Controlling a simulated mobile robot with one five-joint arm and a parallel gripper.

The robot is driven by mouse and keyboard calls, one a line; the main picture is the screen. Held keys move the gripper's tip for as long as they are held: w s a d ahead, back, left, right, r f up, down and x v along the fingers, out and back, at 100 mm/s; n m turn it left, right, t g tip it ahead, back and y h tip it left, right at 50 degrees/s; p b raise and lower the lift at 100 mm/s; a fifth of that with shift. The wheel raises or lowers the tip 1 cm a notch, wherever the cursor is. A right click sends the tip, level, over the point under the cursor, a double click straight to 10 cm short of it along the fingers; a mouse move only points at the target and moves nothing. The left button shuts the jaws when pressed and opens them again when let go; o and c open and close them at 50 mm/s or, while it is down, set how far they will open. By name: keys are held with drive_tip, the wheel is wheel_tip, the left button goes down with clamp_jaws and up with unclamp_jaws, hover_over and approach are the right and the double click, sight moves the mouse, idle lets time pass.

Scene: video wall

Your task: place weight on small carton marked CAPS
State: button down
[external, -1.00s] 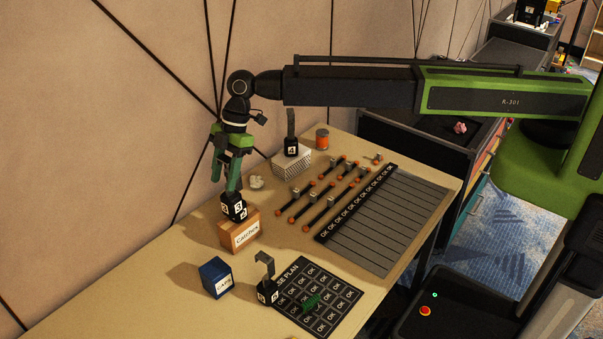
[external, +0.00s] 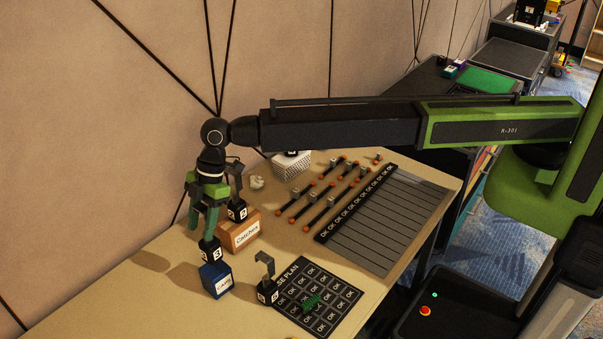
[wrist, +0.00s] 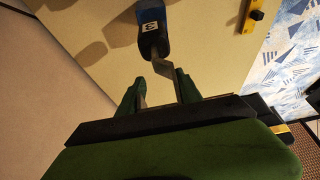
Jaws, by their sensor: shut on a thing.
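My gripper (external: 207,222) is shut on the handle of a black weight (external: 210,252) marked 3. The weight is upright at the top of the small blue carton marked CAPS (external: 217,281); I cannot tell whether it touches the carton's top or hangs just above it. In the wrist view the grey handle (wrist: 162,72) runs between my green fingers (wrist: 160,95), with the black weight (wrist: 152,38) beyond it. A dark blue part of the carton (wrist: 150,7) shows behind it at the top edge.
An orange-brown carton marked Catches (external: 240,235) stands behind with another black weight (external: 236,212) on it. A hooked weight (external: 267,290) stands at the right beside a dark OK sheet (external: 320,297). A white patterned box (external: 291,166) is farther back. The table's front left is clear.

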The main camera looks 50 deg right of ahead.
sight(205, 245)
drive_tip(key=shift+s+a, duration=0.1)
drive_tip(key=shift+a, duration=0.1)
wheel_tip(205, 245, down, 4)
drive_tip(key=b, duration=0.4)
drive_tip(key=shift+f, duration=0.25)
drive_tip(key=shift+r, duration=0.25)
drive_tip(key=shift+f, duration=0.25)
drive_tip(key=c, duration=0.8)
unclamp_jaws()
drive_tip(key=shift+r, duration=0.1)
drive_tip(key=shift+d+r, duration=0.1)
drive_tip(key=p+v, duration=1.1)
drive_tip(key=v, duration=0.1)
